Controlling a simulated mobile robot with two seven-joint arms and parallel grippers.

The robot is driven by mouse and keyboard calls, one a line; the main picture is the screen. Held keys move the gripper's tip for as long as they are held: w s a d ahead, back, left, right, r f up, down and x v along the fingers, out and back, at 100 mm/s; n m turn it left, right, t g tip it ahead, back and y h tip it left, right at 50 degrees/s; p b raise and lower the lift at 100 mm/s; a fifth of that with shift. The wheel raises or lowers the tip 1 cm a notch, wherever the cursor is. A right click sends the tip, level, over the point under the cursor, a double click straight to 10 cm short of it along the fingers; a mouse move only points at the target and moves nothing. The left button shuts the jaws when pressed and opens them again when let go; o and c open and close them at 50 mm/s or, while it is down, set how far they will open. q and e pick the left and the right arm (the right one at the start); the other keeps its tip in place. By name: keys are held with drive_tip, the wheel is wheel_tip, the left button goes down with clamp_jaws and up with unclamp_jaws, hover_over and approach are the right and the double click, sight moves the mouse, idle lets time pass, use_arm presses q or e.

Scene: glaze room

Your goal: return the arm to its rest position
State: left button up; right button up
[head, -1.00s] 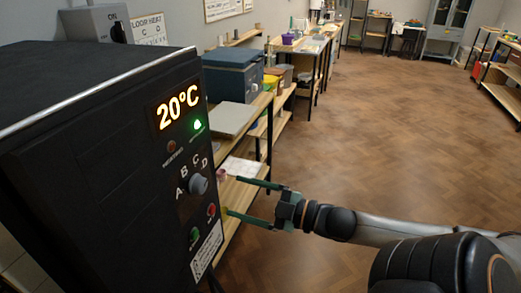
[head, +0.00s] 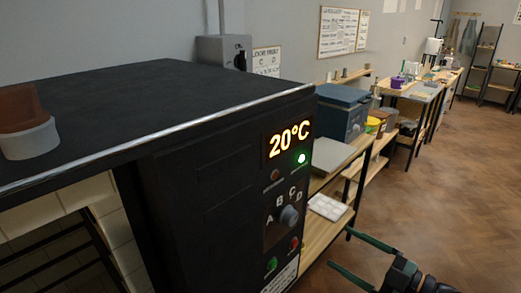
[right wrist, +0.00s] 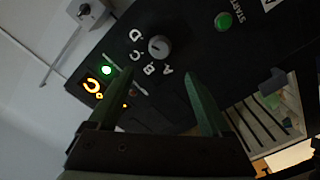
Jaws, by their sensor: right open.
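My right gripper (head: 350,255) is at the lower right of the head view, beside the front of the black kiln-like cabinet (head: 200,190). Its two green fingers are apart with nothing between them. In the right wrist view the open fingers (right wrist: 200,100) point toward the cabinet's control panel, with the grey dial (right wrist: 159,47) beyond them. The panel's display (head: 289,141) reads 20°C, and a green light (head: 301,158) glows under it. The dial also shows in the head view (head: 289,216). My left gripper is in neither view.
A brown pot in a pale dish (head: 30,140) stands on the cabinet's top at the left. A wooden shelf unit (head: 325,232) stands just beyond the cabinet, with a blue box (head: 343,112) farther back. The wooden floor (head: 430,190) at the right is open.

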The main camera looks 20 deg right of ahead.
drive_tip(key=s+a+f+m+g+h, duration=0.1)
drive_tip(key=s+f+m+g+h, duration=0.2)
drive_tip(key=f, duration=0.7)
drive_tip(key=s+f+m+h, duration=0.25)
drive_tip(key=f+m, duration=0.25)
drive_tip(key=f, duration=0.4)
drive_tip(key=s+a+f+m+g, duration=0.1)
drive_tip(key=a+f+g, duration=0.1)
drive_tip(key=a+f, duration=0.3)
drive_tip(key=s+a+f+m+g, duration=0.1)
drive_tip(key=a+f+m+g, duration=0.1)
drive_tip(key=a+f, duration=0.4)
drive_tip(key=a+y, duration=0.1)
drive_tip(key=a, duration=0.4)
drive_tip(key=shift+a, duration=0.4)
